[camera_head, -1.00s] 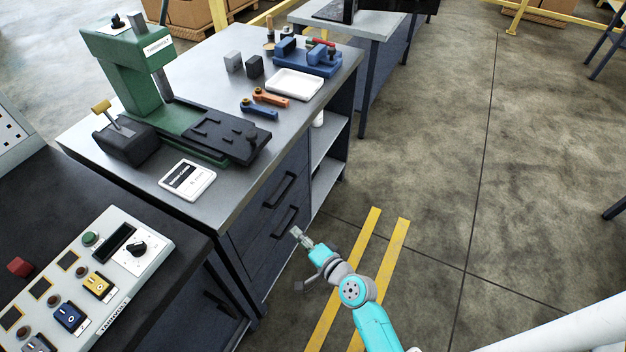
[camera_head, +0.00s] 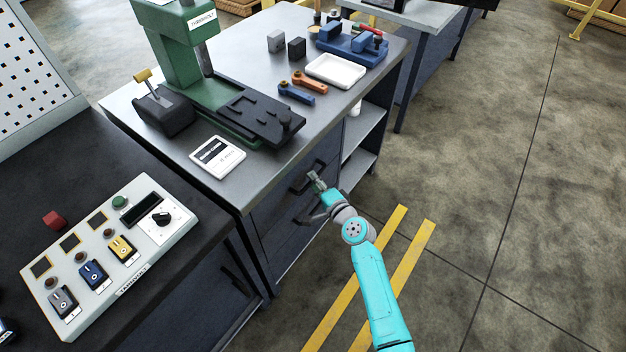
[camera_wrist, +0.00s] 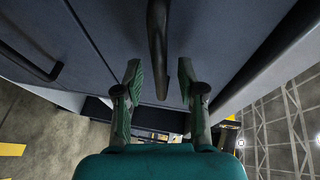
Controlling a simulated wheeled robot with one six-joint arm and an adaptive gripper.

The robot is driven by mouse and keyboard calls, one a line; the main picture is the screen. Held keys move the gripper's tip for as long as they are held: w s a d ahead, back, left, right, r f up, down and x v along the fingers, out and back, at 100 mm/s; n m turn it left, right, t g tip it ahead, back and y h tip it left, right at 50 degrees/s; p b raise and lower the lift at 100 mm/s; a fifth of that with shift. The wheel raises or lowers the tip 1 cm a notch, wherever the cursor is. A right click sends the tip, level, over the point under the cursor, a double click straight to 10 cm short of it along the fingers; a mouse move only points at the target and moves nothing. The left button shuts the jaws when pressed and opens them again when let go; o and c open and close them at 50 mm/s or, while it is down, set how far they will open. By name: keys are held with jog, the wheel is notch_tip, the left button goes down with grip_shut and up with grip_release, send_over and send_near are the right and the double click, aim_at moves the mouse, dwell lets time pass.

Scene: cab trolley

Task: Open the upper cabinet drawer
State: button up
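The cabinet (camera_head: 285,235) has a dark blue front with two drawers under a grey worktop. The upper drawer's black bar handle (camera_head: 299,185) is partly covered by my gripper (camera_head: 316,181) in the head view. In the wrist view this upper handle (camera_wrist: 158,45) runs between the two fingers of my gripper (camera_wrist: 159,72), which are open with a gap on each side. The lower drawer's handle (camera_head: 309,214) is partly hidden behind my wrist; it also shows at the left of the wrist view (camera_wrist: 28,62). Both drawers look closed.
The worktop (camera_head: 255,165) bears a green press (camera_head: 180,50), a white tray (camera_head: 336,71) and small tools. A black bench with a control panel (camera_head: 110,255) stands at the left front. Open shelves (camera_head: 360,165) adjoin the drawers. The floor at right is clear.

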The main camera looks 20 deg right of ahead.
jog(key=shift+x, duration=0.8)
grip_shut()
